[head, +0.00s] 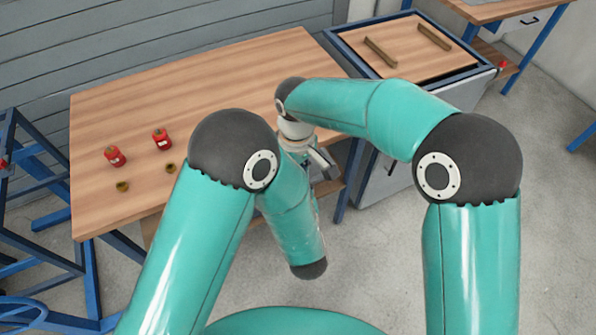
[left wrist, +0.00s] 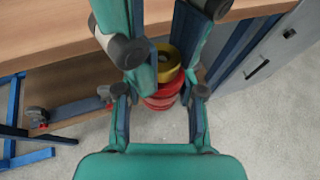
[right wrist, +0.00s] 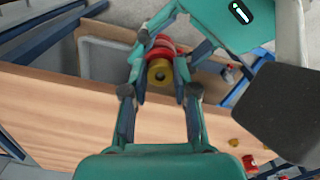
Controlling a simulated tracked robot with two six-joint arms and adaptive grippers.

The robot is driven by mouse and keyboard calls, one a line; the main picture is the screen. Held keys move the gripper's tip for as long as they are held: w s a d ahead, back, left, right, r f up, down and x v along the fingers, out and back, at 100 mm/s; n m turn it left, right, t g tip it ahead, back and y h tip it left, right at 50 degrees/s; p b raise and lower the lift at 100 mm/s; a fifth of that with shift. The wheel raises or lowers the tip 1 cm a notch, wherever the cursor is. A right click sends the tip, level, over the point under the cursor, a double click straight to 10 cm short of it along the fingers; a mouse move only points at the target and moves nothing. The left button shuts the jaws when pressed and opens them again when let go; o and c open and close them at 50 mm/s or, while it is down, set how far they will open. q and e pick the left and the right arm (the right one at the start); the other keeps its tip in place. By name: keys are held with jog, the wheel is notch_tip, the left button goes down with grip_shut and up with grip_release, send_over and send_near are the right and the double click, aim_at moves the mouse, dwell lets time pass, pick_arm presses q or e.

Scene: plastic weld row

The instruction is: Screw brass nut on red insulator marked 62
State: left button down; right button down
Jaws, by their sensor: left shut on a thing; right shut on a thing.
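A red ribbed insulator (left wrist: 158,103) is between the fingers of my left gripper (left wrist: 163,92), which is shut on it in the left wrist view. A brass nut (right wrist: 159,72) is between the fingers of my right gripper (right wrist: 160,80), which is shut on it. The nut sits in line against the insulator's end; the red rings (right wrist: 160,46) show behind it in the right wrist view. How far it is threaded I cannot tell. No number is readable on the held insulator. In the head view my arms hide both parts.
On the wooden table (head: 230,85) stand two more red insulators (head: 115,156) (head: 162,139) and two loose brass nuts (head: 122,186) (head: 170,168). A blue-framed cart (head: 345,45) with two bars on top stands at the right. The table's middle is clear.

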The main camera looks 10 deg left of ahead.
jog(key=m, duration=0.4)
jog(key=shift+w+m, duration=0.2)
jog(key=shift+m, duration=0.1)
jog(key=m, duration=1)
jog(key=shift+w+m, duration=0.1)
jog(key=shift+m, duration=0.2)
jog(key=m, duration=0.4)
jog(key=shift+m, duration=0.4)
jog(key=c, duration=0.9)
grip_release()
jog(key=shift+r, duration=0.1)
